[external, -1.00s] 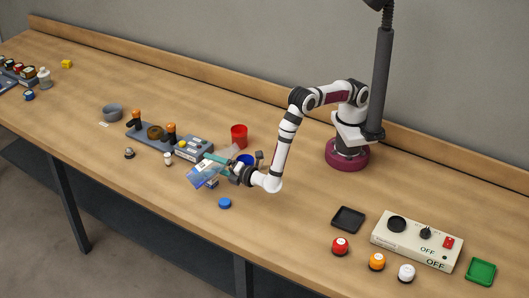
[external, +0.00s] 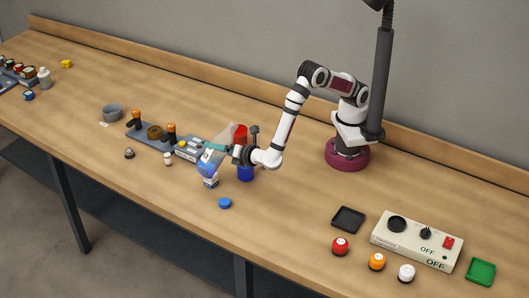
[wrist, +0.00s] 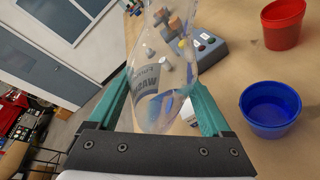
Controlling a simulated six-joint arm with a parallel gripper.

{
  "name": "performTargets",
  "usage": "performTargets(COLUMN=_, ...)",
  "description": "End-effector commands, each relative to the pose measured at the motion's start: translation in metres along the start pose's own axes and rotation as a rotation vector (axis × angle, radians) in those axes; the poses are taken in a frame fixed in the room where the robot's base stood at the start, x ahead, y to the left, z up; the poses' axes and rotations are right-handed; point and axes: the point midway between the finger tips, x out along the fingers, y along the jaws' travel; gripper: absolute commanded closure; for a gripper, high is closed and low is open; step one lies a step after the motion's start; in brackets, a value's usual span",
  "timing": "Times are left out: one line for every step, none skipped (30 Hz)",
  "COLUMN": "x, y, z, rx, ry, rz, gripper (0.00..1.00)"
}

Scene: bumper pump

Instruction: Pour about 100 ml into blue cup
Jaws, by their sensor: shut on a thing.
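My gripper (external: 224,149) is shut on a clear bottle (external: 209,160) with blue liquid in its lower part. The bottle is held tilted above the bench, its clear part leaning up and to the right in the external view. In the wrist view, the teal fingers (wrist: 160,92) lie on both sides of the see-through bottle (wrist: 158,75), which bears dark lettering. The blue cup (external: 246,174) stands upright on the bench, just right of the bottle and partly below my gripper. It also shows in the wrist view (wrist: 270,124), right of the fingers. I cannot tell its fill level.
A red cup (external: 240,132) stands behind the blue cup. A small box (external: 211,183) is below the bottle, and a blue cap (external: 225,203) lies in front. A grey device (external: 189,149) stands left. The bench is clear between the blue cup and the black tray (external: 348,219).

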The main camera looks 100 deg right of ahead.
Motion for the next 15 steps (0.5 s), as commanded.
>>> performTargets(x=-0.0031, y=0.0059, z=0.0084, rx=-0.043, ry=0.003, rz=-0.022, gripper=0.96)
performTargets(x=-0.0035, y=0.0076, z=0.0097, rx=-0.083, ry=0.005, rz=-0.039, gripper=0.96)
performTargets(x=-0.0030, y=0.0094, z=0.0089, rx=-0.137, ry=0.009, rz=-0.063, gripper=0.96)
performTargets(x=-0.0028, y=0.0108, z=0.0090, rx=-0.177, ry=0.012, rz=-0.080, gripper=0.96)
performTargets(x=-0.0028, y=0.0118, z=0.0089, rx=-0.218, ry=0.014, rz=-0.098, gripper=0.96)
performTargets(x=-0.0027, y=0.0127, z=0.0088, rx=-0.270, ry=0.018, rz=-0.122, gripper=0.96)
performTargets(x=-0.0026, y=0.0131, z=0.0087, rx=-0.309, ry=0.019, rz=-0.140, gripper=0.96)
performTargets(x=-0.0025, y=0.0136, z=0.0084, rx=-0.348, ry=0.022, rz=-0.156, gripper=0.96)
performTargets(x=-0.0023, y=0.0133, z=0.0075, rx=-0.398, ry=0.026, rz=-0.177, gripper=0.96)
performTargets(x=-0.0022, y=0.0134, z=0.0073, rx=-0.432, ry=0.027, rz=-0.192, gripper=0.96)
performTargets(x=-0.0021, y=0.0133, z=0.0071, rx=-0.462, ry=0.029, rz=-0.207, gripper=0.96)
performTargets(x=-0.0019, y=0.0133, z=0.0064, rx=-0.502, ry=0.032, rz=-0.222, gripper=0.96)
performTargets(x=-0.0016, y=0.0121, z=0.0058, rx=-0.531, ry=0.033, rz=-0.235, gripper=0.96)
performTargets(x=-0.0015, y=0.0117, z=0.0053, rx=-0.555, ry=0.035, rz=-0.246, gripper=0.96)
performTargets(x=-0.0013, y=0.0114, z=0.0048, rx=-0.582, ry=0.037, rz=-0.257, gripper=0.96)
